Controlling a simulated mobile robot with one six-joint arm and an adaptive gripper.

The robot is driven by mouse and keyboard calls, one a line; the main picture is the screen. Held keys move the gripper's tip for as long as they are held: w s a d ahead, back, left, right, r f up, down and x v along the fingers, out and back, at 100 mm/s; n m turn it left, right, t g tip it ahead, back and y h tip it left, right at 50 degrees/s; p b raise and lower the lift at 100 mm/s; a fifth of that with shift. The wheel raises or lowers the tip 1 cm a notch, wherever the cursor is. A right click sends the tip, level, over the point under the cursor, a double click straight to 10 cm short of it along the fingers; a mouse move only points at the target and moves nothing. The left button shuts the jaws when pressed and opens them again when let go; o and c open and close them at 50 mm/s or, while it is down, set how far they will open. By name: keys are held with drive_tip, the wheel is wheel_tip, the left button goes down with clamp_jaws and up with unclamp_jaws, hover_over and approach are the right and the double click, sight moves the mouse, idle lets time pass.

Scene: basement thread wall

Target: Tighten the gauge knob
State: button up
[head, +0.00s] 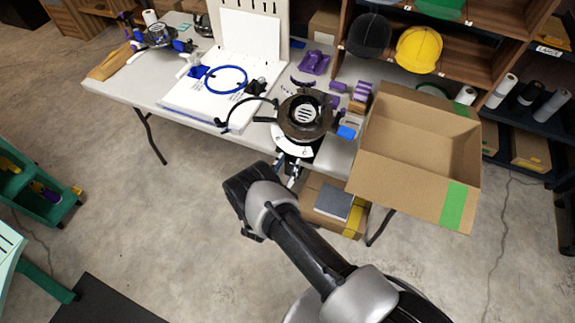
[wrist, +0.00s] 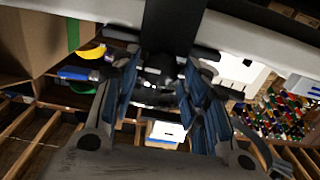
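A round dark device with a pale slotted face (head: 304,115) stands at the front edge of the table, above a white curved plate (head: 292,140). I cannot pick out the gauge knob for certain. My gripper (head: 289,172) is at the table's front edge, just below this device. In the wrist view my gripper (wrist: 162,78) has its two blue-padded fingers apart. A dark part (wrist: 160,62) lies between or just beyond the fingertips, in front of a black upright piece (wrist: 172,22). I cannot tell whether the fingers touch it.
An open cardboard box (head: 415,150) with green tape stands right of the device. Shelves with caps (head: 418,50) stand behind.

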drive_tip(key=c, duration=0.7)
drive_tip(key=shift+o, duration=0.2)
drive_tip(key=shift+m, duration=0.3)
drive_tip(key=m+b, duration=0.1)
drive_tip(key=m, duration=0.5)
drive_tip(key=shift+d, duration=0.1)
drive_tip(key=m, duration=0.5)
drive_tip(key=shift+f+m+b, duration=0.1)
drive_tip(key=shift+m+b, duration=0.2)
drive_tip(key=shift+b, duration=0.1)
drive_tip(key=m, duration=0.5)
drive_tip(key=shift+f, duration=0.1)
